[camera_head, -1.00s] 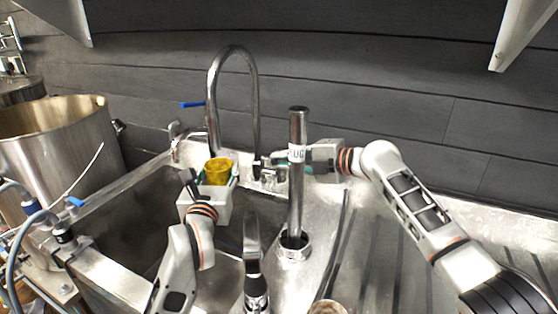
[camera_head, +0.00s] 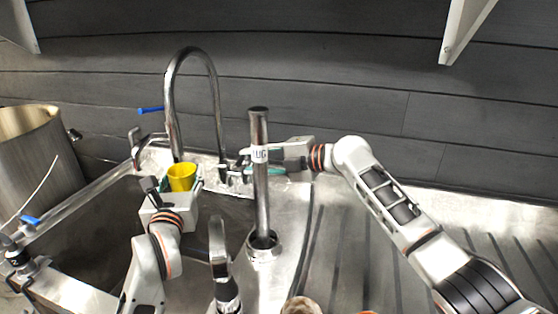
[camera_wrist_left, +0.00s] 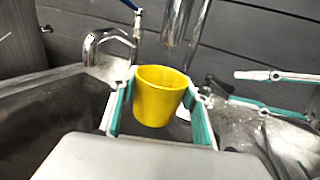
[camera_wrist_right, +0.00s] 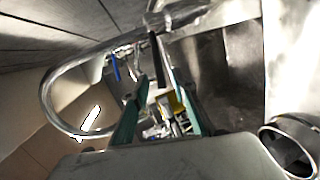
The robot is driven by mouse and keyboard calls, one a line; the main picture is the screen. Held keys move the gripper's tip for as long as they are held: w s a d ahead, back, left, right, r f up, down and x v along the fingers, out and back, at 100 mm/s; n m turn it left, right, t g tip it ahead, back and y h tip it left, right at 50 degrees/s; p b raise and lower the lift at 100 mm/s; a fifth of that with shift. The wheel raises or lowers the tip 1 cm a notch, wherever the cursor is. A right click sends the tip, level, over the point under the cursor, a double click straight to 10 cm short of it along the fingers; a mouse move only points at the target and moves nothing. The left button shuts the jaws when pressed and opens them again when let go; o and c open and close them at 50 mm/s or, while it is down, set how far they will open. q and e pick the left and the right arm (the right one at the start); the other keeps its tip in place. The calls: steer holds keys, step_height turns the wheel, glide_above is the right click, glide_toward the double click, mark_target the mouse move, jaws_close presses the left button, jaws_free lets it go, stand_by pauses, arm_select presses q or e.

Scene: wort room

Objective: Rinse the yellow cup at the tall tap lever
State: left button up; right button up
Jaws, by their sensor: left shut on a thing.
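The yellow cup (camera_head: 181,177) is upright between the fingers of my left gripper (camera_head: 180,189), above the sink basin. In the left wrist view the cup (camera_wrist_left: 158,97) sits between the two teal-padded fingers, and a metal spout end (camera_wrist_left: 177,25) shows just behind and above its rim. The tall tap (camera_head: 170,95) arches behind it; a blue lever (camera_head: 150,110) sticks out left of its neck. My right gripper (camera_head: 245,165) reaches left behind the upright pipe, near the tap's lower right fittings. Its fingers (camera_wrist_left: 268,92) are apart. No water is visible.
An upright steel pipe (camera_head: 260,190) with a white label stands in a ring in front of my right gripper. A smaller tap (camera_head: 219,250) stands in the foreground. A large steel pot (camera_head: 35,160) is at the left. The ridged draining board (camera_head: 340,240) lies right.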

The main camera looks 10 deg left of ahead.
mark_target(240, 159)
steer(key=v, duration=1)
steer(key=shift+w, duration=0.1)
stand_by(0.6)
steer(key=x, duration=1.4)
steer(key=shift+a, duration=0.2)
steer(key=shift+c, duration=0.4)
jaws_close()
